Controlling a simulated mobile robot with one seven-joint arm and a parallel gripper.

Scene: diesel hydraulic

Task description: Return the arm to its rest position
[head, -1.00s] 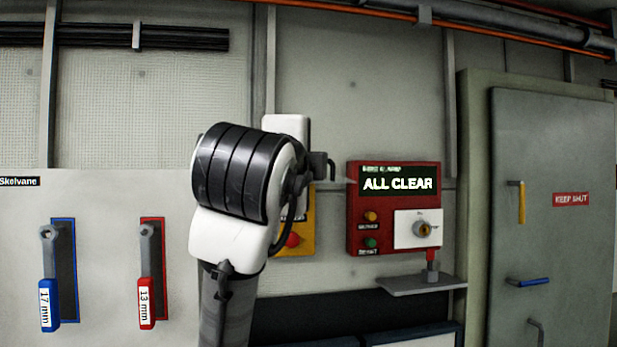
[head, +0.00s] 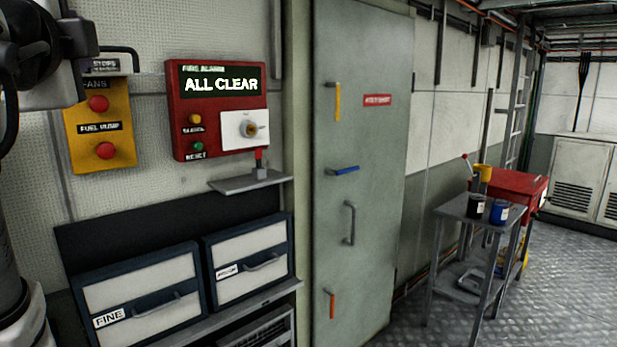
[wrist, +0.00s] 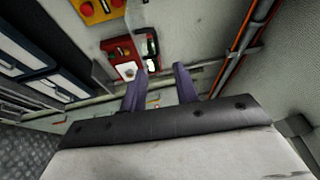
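My gripper (wrist: 160,88) shows in the wrist view with its two purple-grey fingers apart and nothing between them. It is clear of the wall, and the red fire alarm panel (wrist: 124,58) shows beyond the left finger. In the head view, part of my arm is at the left edge, and my gripper's fingers are not visible there. The same fire alarm panel (head: 217,112) reads ALL CLEAR in the head view.
A yellow box (head: 100,128) with red buttons is beside the panel. Below are a small shelf (head: 250,182) and drawers (head: 140,298). A grey door (head: 365,180) stands to the right, then a small table (head: 468,209) and open metal floor.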

